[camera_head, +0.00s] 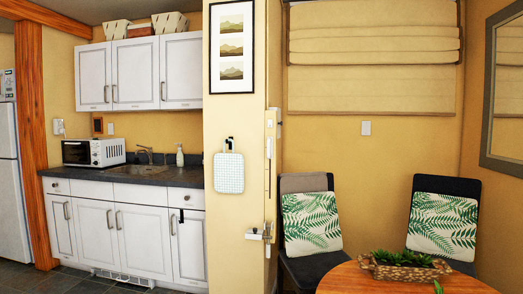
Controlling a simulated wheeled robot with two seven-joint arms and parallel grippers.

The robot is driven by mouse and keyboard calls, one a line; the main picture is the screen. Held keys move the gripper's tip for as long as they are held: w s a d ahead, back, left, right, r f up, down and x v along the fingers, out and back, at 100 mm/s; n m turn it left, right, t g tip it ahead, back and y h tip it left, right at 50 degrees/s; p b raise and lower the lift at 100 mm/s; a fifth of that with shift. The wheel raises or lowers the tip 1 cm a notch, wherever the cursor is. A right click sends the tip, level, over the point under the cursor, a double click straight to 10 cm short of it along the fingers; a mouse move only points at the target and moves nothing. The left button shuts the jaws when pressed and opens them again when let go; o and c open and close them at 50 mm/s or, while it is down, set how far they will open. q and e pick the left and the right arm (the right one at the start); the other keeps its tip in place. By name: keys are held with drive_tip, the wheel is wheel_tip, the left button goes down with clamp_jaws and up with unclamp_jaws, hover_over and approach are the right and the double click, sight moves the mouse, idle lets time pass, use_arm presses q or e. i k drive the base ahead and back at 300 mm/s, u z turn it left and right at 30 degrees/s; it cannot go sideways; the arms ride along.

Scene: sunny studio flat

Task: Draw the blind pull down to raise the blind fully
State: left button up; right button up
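A beige fabric blind (372,90) hangs on the back wall at the upper right. Its upper part is gathered in folds, and its flat lower part hangs to a little above a wall switch. A slim white handle (269,148), which looks like the blind pull, sits in the upper half of a narrow upright strip on the edge of the wall left of the blind. A thin dark line runs down below it. Neither of my grippers shows in the head view, and nothing is seen touching the handle.
A small white fitting (265,233) juts out low on the same wall edge. A round wooden table (400,283) with a planter (402,264) stands at the lower right, before two cushioned chairs. A checked pot holder (229,172) hangs left of the strip. Kitchen cabinets are farther left.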

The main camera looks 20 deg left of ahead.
sight(269, 148)
drive_tip(key=u, duration=0.75)
drive_tip(key=i, duration=1)
drive_tip(key=u, duration=0.5)
drive_tip(key=i, duration=1.1)
drive_tip(key=z, duration=1.3)
drive_tip(key=i, duration=0.75)
drive_tip(key=z, duration=0.85)
